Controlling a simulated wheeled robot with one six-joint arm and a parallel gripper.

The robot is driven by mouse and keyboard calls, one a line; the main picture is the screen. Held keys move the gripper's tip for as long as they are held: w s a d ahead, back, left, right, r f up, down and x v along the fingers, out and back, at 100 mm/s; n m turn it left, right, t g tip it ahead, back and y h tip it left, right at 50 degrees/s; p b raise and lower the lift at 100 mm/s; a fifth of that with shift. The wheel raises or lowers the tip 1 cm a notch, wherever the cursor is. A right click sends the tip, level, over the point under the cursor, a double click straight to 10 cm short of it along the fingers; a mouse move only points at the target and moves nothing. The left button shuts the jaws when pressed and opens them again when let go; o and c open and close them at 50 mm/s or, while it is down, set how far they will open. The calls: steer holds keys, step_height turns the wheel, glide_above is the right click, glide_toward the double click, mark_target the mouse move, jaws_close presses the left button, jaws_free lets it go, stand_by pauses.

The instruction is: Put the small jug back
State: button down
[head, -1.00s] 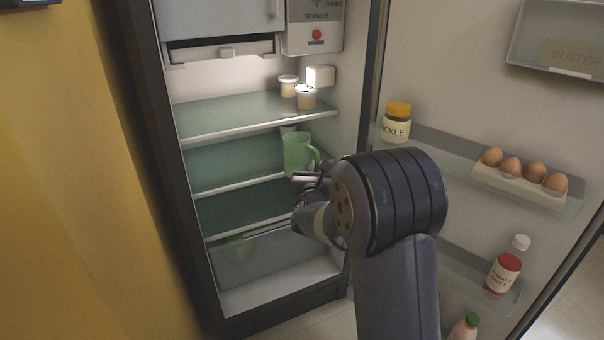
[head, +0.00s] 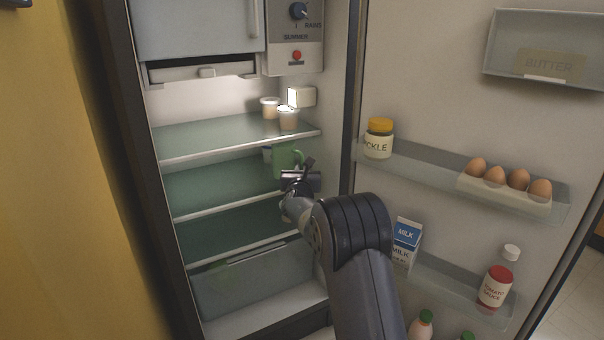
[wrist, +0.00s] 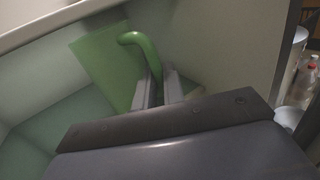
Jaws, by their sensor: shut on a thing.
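The small green jug (head: 285,160) is in the fridge, in the space below the top glass shelf and toward its right side. In the wrist view the jug's body (wrist: 100,68) is on the left and its handle (wrist: 133,40) curves down between the jaws. My gripper (head: 297,178) is in front of the jug, shut on the handle; it also shows in the wrist view (wrist: 157,88). The lower part of the jug is partly hidden by my gripper, so I cannot tell whether its base touches the shelf.
The top shelf (head: 215,137) above the jug bears two small tubs (head: 288,118). The left part of the middle shelf (head: 200,192) is clear. The open door on the right holds a pickle jar (head: 379,138), eggs (head: 508,178), a milk carton (head: 405,240) and a tomato sauce bottle (head: 496,285).

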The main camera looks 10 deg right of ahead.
steer(key=x, duration=0.4)
steer(key=shift+w+d+p, duration=0.15)
steer(key=shift+w+p, duration=0.15)
steer(key=shift+w, duration=0.1)
steer(key=shift+f+b, duration=0.8)
steer(key=shift+f, duration=0.95)
steer(key=shift+f, duration=0.15)
steer(key=c, duration=1.5)
jaws_free()
steer(key=v, duration=1.2)
